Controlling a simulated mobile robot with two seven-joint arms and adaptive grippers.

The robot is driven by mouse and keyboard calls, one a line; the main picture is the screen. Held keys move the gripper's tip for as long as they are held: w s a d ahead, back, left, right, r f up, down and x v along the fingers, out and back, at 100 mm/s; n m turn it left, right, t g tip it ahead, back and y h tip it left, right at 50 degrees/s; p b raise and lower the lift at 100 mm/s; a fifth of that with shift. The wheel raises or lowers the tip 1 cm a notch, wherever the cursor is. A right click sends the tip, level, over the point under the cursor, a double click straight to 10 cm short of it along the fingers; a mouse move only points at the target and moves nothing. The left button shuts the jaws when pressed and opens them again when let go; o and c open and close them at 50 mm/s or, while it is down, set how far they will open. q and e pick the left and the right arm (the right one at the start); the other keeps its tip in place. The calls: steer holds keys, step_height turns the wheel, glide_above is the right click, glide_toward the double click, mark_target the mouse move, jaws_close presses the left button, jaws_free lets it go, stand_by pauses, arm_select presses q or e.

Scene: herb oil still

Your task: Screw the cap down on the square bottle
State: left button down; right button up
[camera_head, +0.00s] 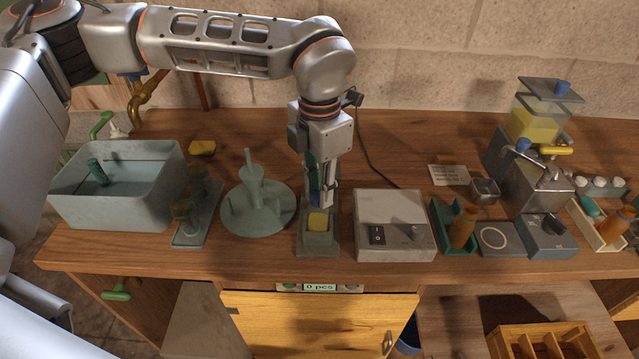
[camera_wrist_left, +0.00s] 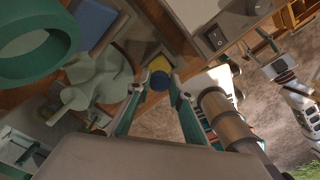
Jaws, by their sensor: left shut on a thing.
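The square bottle (camera_head: 318,221) shows as a yellow block in a grey stand (camera_head: 319,245), below my left gripper (camera_head: 321,200). The arm and fingers hide much of it in the head view. In the left wrist view, a round blue cap (camera_wrist_left: 159,81) sits between the fingertips of my left gripper (camera_wrist_left: 157,86), with the yellow of the bottle (camera_wrist_left: 157,64) just behind it. The left gripper is shut on the cap. I cannot tell whether the cap touches the bottle's neck.
A grey switch box (camera_head: 394,226) stands close right of the stand. A round green base with an upright post (camera_head: 257,207) stands close left. A grey basin (camera_head: 117,187) is further left. A green tray with a brown bottle (camera_head: 462,226) and a metal machine (camera_head: 537,188) are right.

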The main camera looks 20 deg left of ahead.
arm_select(q)
steer(key=shift+a+f, duration=0.1)
steer(key=c, duration=1.8)
jaws_free()
steer(key=shift+o, duration=0.4)
steer(key=shift+a, duration=0.1)
arm_select(e)
steer(key=shift+w+a+r, duration=0.1)
arm_select(q)
steer(key=shift+c, duration=0.5)
